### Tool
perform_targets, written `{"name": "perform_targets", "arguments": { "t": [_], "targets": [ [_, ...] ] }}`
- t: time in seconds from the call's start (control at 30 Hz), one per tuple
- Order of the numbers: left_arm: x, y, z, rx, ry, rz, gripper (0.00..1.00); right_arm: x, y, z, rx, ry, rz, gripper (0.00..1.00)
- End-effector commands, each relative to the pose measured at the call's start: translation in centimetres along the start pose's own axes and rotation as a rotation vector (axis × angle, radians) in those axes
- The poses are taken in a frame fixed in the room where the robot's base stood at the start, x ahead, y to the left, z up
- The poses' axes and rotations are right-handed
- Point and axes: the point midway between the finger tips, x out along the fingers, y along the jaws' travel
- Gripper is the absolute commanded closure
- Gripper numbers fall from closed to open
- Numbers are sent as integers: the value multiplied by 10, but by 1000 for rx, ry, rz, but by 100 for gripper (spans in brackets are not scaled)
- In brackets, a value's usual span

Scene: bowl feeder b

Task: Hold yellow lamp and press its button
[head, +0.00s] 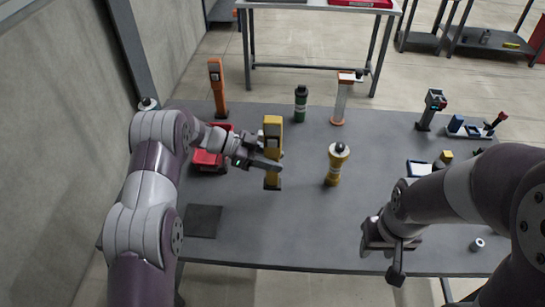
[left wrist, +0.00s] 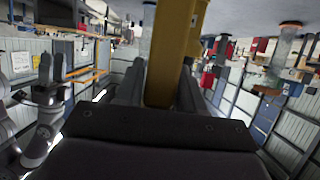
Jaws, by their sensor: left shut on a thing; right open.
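The yellow lamp (head: 272,135) is a tall, flat-sided, upright yellow body with a pale panel on its face. My left gripper (head: 272,163) is shut on its middle, one finger crossing its front. Whether its base clears the table is hard to tell. In the left wrist view the yellow lamp (left wrist: 170,50) stands between the two fingers (left wrist: 158,88). I cannot make out its button. My right gripper (head: 387,262) is open and empty at the table's front edge, right of and well apart from the lamp.
A yellow round-topped torch-like thing (head: 335,165) stands right of the lamp. An orange lamp-like thing (head: 216,90), a green bottle (head: 300,103) and an orange-based stand (head: 341,100) line the back. The front middle of the table (head: 290,225) is clear.

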Motion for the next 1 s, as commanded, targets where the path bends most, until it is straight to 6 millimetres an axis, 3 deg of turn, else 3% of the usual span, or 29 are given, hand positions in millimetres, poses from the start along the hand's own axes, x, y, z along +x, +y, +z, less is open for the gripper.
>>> {"name": "perform_targets", "arguments": {
  "t": [1.0],
  "targets": [
    [16,0,40,1,0,0,100,25,0,3,0,0,0,57]
  ]
}}
